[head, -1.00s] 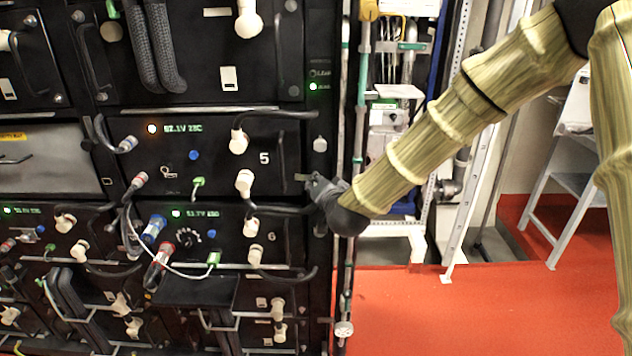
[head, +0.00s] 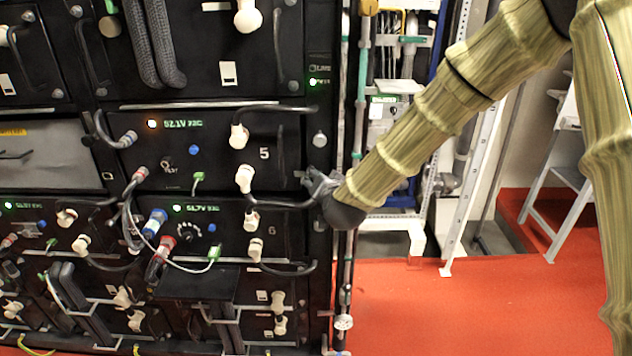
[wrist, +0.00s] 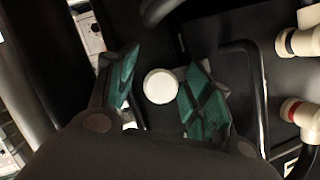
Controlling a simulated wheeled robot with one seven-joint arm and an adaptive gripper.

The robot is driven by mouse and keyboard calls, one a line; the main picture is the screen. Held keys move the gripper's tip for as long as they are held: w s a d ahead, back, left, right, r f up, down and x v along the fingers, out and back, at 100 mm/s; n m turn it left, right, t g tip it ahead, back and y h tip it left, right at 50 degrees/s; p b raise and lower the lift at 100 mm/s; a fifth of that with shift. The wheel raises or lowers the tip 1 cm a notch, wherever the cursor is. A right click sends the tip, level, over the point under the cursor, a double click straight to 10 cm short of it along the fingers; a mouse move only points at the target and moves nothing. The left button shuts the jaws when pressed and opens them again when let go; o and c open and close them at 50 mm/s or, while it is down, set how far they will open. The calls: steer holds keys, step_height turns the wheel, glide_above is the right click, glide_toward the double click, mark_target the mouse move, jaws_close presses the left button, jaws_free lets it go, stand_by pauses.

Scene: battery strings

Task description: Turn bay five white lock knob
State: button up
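Bay five (head: 220,150) is a black panel marked "5" with a green readout and an orange light. A pale round lock knob (head: 319,139) sits on the rack's right post beside bay five, just above my gripper (head: 312,179) in the head view. In the wrist view, a round white knob (wrist: 160,86) shows between the teal pads of my open gripper (wrist: 164,92). It is close to the right finger, with a gap on the left. I cannot tell whether a pad touches it, or whether it is the same knob.
A black handle (wrist: 258,90) stands close to the right finger in the wrist view. Pale cable plugs (head: 244,178) and black cables lie left of the gripper in the head view. Pipes and a metal strut (head: 470,190) stand to the right, above clear red floor (head: 450,310).

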steer(key=v, duration=1.2)
stand_by(0.3)
steer(key=s+d+f+n+g, duration=0.1)
steer(key=s+d+f+g, duration=0.2)
steer(key=f, duration=0.7)
steer(key=s+d+f+g+h, duration=0.1)
steer(key=s+d+f, duration=0.1)
steer(key=s+f, duration=0.55)
steer(key=s+d+f+n+g, duration=0.1)
steer(key=s+d+f+g, duration=0.15)
steer(key=f, duration=0.95)
steer(key=s+d+f+g, duration=0.2)
steer(key=s+d+f, duration=0.2)
steer(key=s, duration=0.5)
steer(key=s+d+f+n+g+h, duration=0.1)
steer(key=s+d+f+g, duration=0.2)
steer(key=s+f, duration=0.4)
steer(key=s+d+f+n+g+h, duration=0.1)
steer(key=s+d+f, duration=0.3)
steer(key=s, duration=0.7)
step_height(320, 180, down, 2)
steer(key=shift+s+d+f+g, duration=0.2)
steer(key=shift+s+d+g, duration=0.1)
steer(key=shift+g, duration=0.35)
